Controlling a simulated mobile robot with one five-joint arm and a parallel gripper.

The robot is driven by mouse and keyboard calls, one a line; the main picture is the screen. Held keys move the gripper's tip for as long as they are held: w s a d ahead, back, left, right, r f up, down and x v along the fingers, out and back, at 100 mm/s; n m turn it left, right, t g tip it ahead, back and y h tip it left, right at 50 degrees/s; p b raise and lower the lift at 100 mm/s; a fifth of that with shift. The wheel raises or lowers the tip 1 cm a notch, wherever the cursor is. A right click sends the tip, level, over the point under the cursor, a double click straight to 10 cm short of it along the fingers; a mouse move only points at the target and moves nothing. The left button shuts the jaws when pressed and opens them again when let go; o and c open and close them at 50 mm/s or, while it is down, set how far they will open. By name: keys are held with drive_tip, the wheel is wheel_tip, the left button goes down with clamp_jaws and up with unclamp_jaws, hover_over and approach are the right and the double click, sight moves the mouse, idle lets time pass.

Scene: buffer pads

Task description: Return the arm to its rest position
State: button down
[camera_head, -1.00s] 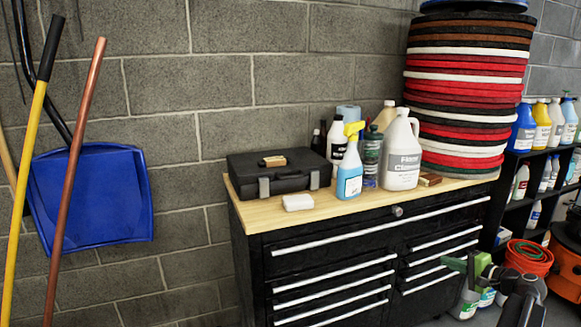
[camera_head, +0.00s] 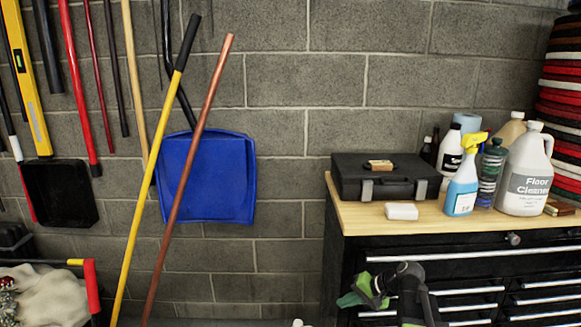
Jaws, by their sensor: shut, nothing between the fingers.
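My gripper (camera_head: 362,290), with green fingers on a dark wrist, is low in the picture, in front of the black drawer cabinet (camera_head: 345,262). Its fingers are shut with nothing held. It is below the wooden worktop (camera_head: 450,222) and looks clear of it. The rest of my arm runs down out of the bottom edge.
On the worktop are a black case (camera_head: 385,178), a white block (camera_head: 401,211), a blue spray bottle (camera_head: 464,185) and a floor cleaner jug (camera_head: 525,170). A pad stack (camera_head: 560,110) stands at right. Poles and a blue dustpan (camera_head: 205,175) are at the left wall.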

drive_tip(key=s+a+f+n+g+h, duration=0.3)
drive_tip(key=s+a+f+n, duration=0.15)
drive_tip(key=s+a, duration=0.4)
drive_tip(key=s+d+f+g+h, duration=0.1)
drive_tip(key=s+d+f+h, duration=0.15)
drive_tip(key=d, duration=0.25)
wheel_tip(320, 180, up, 21)
drive_tip(key=s+d+h+p, duration=0.1)
drive_tip(key=d+h+p, duration=0.1)
drive_tip(key=p, duration=1.8)
drive_tip(key=shift+s+d+r+p, duration=0.15)
drive_tip(key=shift+s+p, duration=0.2)
drive_tip(key=shift+p, duration=0.05)
